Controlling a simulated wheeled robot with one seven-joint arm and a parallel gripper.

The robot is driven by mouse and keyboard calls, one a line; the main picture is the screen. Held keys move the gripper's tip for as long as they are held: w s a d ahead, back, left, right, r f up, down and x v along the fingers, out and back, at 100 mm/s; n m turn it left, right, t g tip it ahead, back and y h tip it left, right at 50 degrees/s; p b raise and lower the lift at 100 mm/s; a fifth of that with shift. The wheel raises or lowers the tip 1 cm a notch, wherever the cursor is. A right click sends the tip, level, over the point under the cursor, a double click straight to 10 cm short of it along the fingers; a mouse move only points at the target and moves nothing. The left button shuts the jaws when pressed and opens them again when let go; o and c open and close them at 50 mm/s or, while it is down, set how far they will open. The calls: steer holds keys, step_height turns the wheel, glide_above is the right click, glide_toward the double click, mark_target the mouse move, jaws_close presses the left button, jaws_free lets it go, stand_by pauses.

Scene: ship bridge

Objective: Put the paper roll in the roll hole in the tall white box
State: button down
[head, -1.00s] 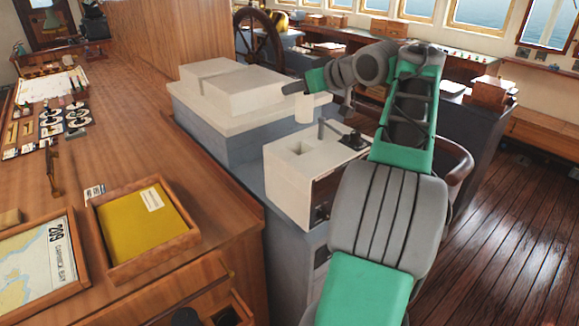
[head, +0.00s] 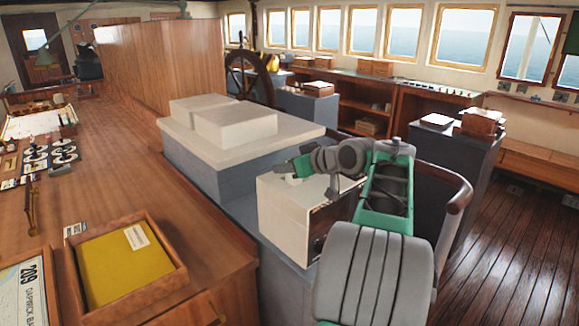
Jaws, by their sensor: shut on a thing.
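The tall white box (head: 283,222) stands in the middle of the head view, on a grey base beside the long wooden counter. My gripper (head: 284,168) is just above its top, shut on the paper roll (head: 291,179). Only a small pale part of the roll shows below the fingers, at the box top where the hole lies. The roll blends with the white top. I cannot tell how far it is inside the hole, or whether it is.
A low grey block with white boxes (head: 235,127) on it stands behind the white box. A wooden tray with a yellow folder (head: 112,262) lies on the counter at left. A curved wooden chair back (head: 458,195) is close right of my arm.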

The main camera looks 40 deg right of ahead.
steer(key=shift+f, duration=0.1)
steer(key=c, duration=0.8)
jaws_free()
steer(key=shift+s+r, duration=0.15)
steer(key=shift+r, duration=0.15)
steer(key=b+v, duration=0.1)
steer(key=v, duration=1)
steer(key=shift+s+r, duration=0.1)
steer(key=shift+s, duration=0.2)
